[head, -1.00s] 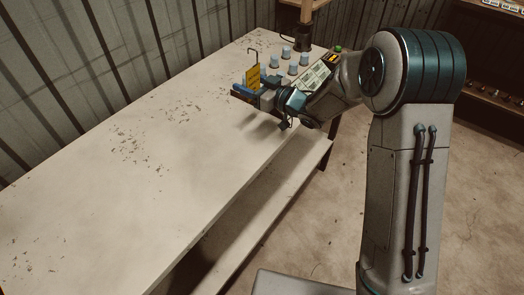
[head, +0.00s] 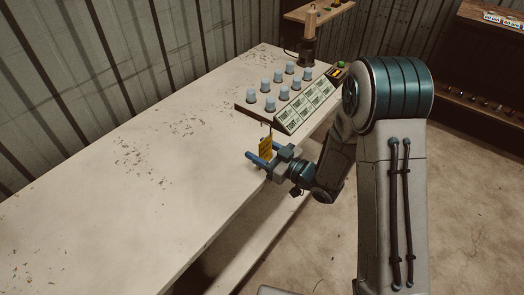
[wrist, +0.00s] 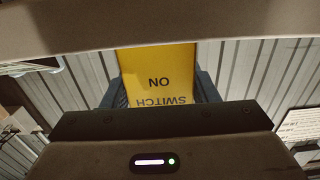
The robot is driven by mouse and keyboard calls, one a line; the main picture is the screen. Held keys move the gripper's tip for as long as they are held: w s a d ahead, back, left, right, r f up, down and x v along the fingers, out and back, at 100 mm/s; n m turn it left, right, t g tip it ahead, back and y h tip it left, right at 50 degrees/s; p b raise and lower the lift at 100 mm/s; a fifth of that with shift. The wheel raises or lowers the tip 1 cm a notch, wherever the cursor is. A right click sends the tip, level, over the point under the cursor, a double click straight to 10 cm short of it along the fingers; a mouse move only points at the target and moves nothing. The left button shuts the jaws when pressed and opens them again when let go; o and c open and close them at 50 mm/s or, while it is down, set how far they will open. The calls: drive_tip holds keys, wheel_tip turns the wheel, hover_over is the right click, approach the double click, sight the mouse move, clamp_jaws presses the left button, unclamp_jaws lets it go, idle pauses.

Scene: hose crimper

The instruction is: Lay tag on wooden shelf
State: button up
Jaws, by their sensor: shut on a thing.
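The yellow tag (head: 265,147) is held upright between the fingers of my gripper (head: 264,159), over the near edge of the white bench. In the wrist view the tag (wrist: 158,78) shows dark upside-down lettering, "SWITCH" and "ON", between the two blue fingers (wrist: 160,92). A thin dark hook stands up from the tag's top in the head view. A darker wooden rack (head: 470,90) stands at the right; I cannot tell which is the task's shelf.
A panel (head: 306,103) with several pale blue-grey knobs and labels lies on the bench beyond my gripper. A dark cylindrical device (head: 308,48) stands behind it. The white bench top (head: 120,195) is mostly clear. Open floor (head: 455,200) lies to the right.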

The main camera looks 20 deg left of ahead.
drive_tip(key=shift+f, duration=0.2)
drive_tip(key=shift+f, duration=0.15)
drive_tip(key=o, duration=0.9)
drive_tip(key=shift+r, duration=0.3)
drive_tip(key=b+v, duration=0.1)
drive_tip(key=v, duration=1.1)
drive_tip(key=shift+f, duration=0.1)
